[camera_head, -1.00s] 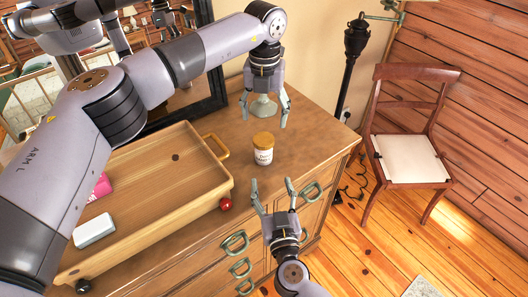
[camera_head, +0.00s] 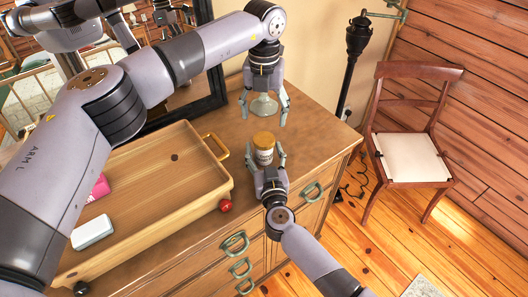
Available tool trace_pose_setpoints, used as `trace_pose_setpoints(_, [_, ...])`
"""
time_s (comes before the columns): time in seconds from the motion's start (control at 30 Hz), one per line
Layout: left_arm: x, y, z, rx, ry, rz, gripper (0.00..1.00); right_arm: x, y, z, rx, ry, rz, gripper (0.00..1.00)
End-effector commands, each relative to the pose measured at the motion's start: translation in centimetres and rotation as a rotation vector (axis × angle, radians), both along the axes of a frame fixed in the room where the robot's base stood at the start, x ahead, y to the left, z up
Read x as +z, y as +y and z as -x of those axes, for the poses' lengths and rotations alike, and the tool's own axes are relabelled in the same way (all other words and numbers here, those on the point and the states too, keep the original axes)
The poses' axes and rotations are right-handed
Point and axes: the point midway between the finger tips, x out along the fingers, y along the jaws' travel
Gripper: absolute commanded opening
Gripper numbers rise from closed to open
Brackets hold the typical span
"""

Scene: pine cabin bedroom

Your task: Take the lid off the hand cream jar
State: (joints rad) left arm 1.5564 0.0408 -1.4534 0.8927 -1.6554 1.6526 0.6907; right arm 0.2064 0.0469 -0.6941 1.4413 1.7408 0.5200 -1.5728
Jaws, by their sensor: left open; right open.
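The hand cream jar (camera_head: 264,157) is a small white jar with a label, standing upright near the dresser's front edge. Its golden-yellow lid (camera_head: 264,139) sits on top. My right gripper (camera_head: 266,158) is open at the jar's near side, with one finger on each side of the jar; I cannot tell whether they touch it. My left gripper (camera_head: 264,116) is open, pointing down, behind and above the jar and apart from the lid. A pale rounded object (camera_head: 263,105) shows between its fingers, and I cannot tell whether it stands behind them.
The wooden dresser top (camera_head: 310,135) is clear to the jar's right. A wooden tray (camera_head: 150,185) to the left holds a white block (camera_head: 92,232) and a pink item (camera_head: 100,187). A red ball (camera_head: 225,205) is at its corner. A chair (camera_head: 412,158) stands right, on the floor.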

Motion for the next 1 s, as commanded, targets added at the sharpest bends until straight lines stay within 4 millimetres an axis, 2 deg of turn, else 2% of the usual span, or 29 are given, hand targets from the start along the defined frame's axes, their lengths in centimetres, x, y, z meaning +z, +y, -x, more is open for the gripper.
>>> trace_pose_setpoints(0.07, [0.00,0.00,0.00,0.000,0.000,0.000,0.68,0.01,0.01,0.02,0.000,0.000,0.000,0.60])
trace_pose_setpoints(0.9, [0.00,-0.01,0.00,0.000,0.000,0.000,0.68,0.03,-0.01,0.03,0.000,-0.001,0.001,0.04])
trace_pose_setpoints(1.0, [0.00,-0.01,0.00,0.000,0.000,0.000,0.68,0.04,-0.01,0.03,0.000,-0.001,0.001,0.00])
